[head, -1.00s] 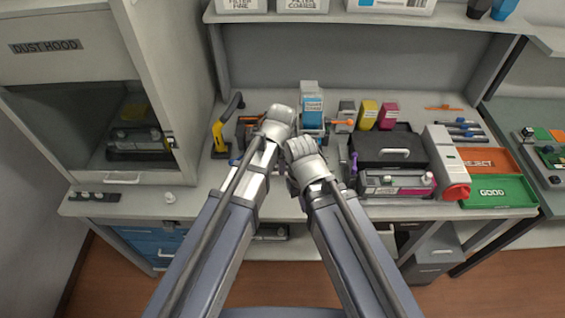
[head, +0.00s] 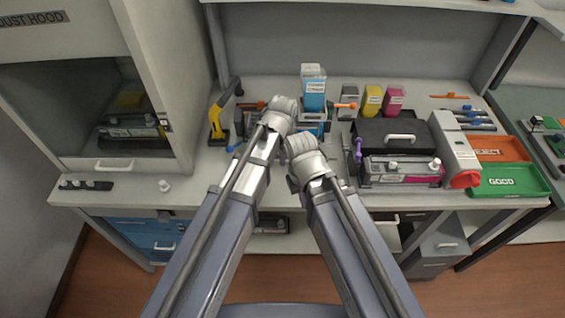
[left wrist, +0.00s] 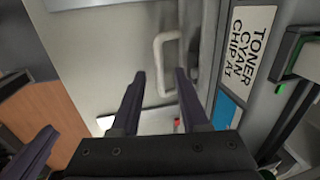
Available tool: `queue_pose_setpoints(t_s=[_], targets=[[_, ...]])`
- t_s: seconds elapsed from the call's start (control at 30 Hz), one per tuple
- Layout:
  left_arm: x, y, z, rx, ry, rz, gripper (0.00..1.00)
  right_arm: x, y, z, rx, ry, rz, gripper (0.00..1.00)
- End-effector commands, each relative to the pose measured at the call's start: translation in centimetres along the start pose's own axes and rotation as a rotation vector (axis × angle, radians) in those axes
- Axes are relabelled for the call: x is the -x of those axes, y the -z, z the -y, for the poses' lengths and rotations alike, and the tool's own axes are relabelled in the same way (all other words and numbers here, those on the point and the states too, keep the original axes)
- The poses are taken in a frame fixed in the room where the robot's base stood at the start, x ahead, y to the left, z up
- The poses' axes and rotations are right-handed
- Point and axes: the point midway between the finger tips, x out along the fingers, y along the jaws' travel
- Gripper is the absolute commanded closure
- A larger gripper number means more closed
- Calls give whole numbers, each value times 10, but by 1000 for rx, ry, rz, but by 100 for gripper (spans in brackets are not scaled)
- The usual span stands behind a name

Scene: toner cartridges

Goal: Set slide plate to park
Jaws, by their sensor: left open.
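The filling station with the cyan bottle (head: 314,95) stands at the middle of the bench, with an orange knob (head: 346,105) at its right. I cannot make out a slide plate or a park mark; my arms hide the station's front. My left gripper (left wrist: 160,75) is open and empty in the left wrist view. A pale loop handle (left wrist: 160,60) shows beyond its fingertips, with no contact visible. A label reading "TONER CYAN CHIP A1" (left wrist: 250,45) is to their right. In the head view, my wrists hide both sets of fingers. I cannot tell the right gripper's state.
A magenta toner cartridge (head: 400,173) lies before a black case (head: 390,132) on the right. Reject (head: 497,147) and good (head: 515,182) trays are beyond. A yellow-black tool (head: 219,120) stands left of my arms. The bench's left front holds a small white knob (head: 164,186).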

Motion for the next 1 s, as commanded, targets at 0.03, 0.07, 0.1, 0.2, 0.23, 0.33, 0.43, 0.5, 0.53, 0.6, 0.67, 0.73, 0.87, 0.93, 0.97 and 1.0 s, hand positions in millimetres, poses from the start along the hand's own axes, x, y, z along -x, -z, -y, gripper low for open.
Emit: queue_pose_setpoints(t_s=[0.03, 0.07, 0.1, 0.2, 0.23, 0.33, 0.43, 0.5, 0.53, 0.6, 0.67, 0.73, 0.87, 0.93, 0.97, 1.0], targets=[[-12, 0, -1, 0, 0, 0, 55, -12, 1, 1, 0, 0, 0, 100], [-15, 0, 0, 0, 0, 0, 55, -14, 1, 1, 0, 0, 0, 100], [-18, 0, 0, 0, 0, 0, 55, -17, 1, 2, 0, 0, 0, 100], [-21, 0, 0, 0, 0, 0, 55, -20, 1, 2, 0, 0, 0, 100], [-21, 0, 0, 0, 0, 0, 55, -20, 1, 2, 0, 0, 0, 100], [-20, 0, 0, 0, 0, 0, 55, -20, 1, 2, 0, 0, 0, 100], [-20, 0, 0, 0, 0, 0, 55, -19, 1, 2, 0, 0, 0, 100], [-20, 0, 0, 0, 0, 0, 59, -19, 1, 2, 0, 0, 0, 100], [-20, 0, 0, 0, 0, 0, 62, -19, 1, 2, 0, 0, 0, 100], [-20, 0, 0, 0, 0, 0, 70, -19, 1, 2, 0, 0, 0, 100], [-20, 0, 0, 0, 0, 0, 77, -19, 1, 2, 0, 0, 0, 100], [-20, 0, 0, 0, 0, 0, 84, -19, 1, 2, 0, 0, 0, 100], [-20, 0, 0, 0, 0, 0, 99, -19, 1, 2, 0, 0, 0, 100], [-20, 0, 0, 0, 0, 0, 100, -19, 1, 2, 0, 0, 0, 100], [-20, 0, 0, 0, 0, 0, 100, -19, 1, 2, 0, 0, 0, 100], [-20, 0, 0, 0, 0, 0, 100, -19, 1, 2, 0, 0, 0, 100]])
